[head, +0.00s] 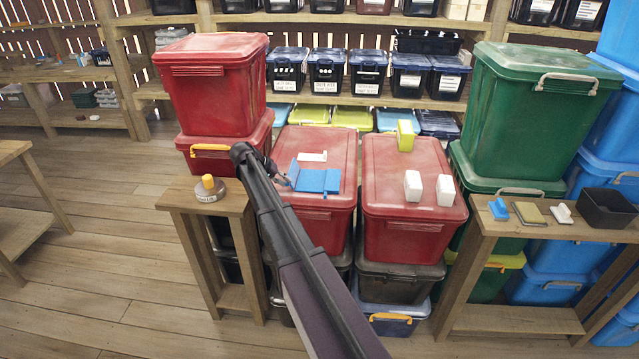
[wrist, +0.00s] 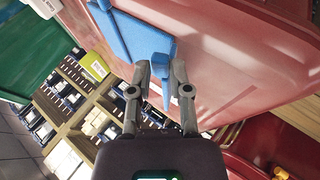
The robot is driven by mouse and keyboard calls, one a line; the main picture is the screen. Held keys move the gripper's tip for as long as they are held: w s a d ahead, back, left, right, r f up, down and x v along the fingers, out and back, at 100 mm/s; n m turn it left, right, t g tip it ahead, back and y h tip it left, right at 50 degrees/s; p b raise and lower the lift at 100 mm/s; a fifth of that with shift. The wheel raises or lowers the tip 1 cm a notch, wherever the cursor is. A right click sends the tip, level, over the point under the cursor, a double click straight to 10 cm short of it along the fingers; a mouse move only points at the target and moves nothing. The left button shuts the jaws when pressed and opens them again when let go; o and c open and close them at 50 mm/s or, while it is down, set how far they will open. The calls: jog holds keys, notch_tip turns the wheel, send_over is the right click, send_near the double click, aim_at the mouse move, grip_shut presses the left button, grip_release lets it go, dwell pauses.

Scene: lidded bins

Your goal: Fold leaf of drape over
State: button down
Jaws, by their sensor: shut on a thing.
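The blue drape (head: 318,181) lies on the lid of the left red bin in the head view. It has a flat part and a narrower part on its left side (head: 293,172) that looks raised. My gripper (head: 280,178) is at that left side, partly hidden by my arm. In the wrist view the blue drape (wrist: 138,36) spreads beyond the fingertips. My gripper (wrist: 160,74) is shut on a thin blue edge of the drape, its leaf, between the two fingers. The exact contact is small and partly hidden.
A white piece (head: 313,157) lies behind the drape. The neighbouring red bin (head: 385,190) carries two white blocks (head: 413,187) and a yellow-green block (head: 405,136). A stacked red bin (head: 212,85) stands at the left. A small bench (head: 205,193) holds a round grey thing with an orange knob.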

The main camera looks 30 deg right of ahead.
jog(key=c, duration=0.7)
grip_release()
jog(key=shift+s+a+r+p, duration=0.25)
jog(key=shift+s+a, duration=0.3)
jog(key=shift+a, duration=0.05)
jog(key=shift+s+a+r+p, duration=0.25)
jog(key=shift+s+a+p, duration=0.05)
jog(key=shift+s+a, duration=0.25)
jog(key=shift+s+a+r+p, duration=0.25)
jog(key=shift+s+a, duration=0.25)
jog(key=shift+a, duration=0.1)
jog(key=shift+r, duration=0.1)
jog(key=shift+r+p, duration=1.9)
jog(key=shift+p, duration=0.1)
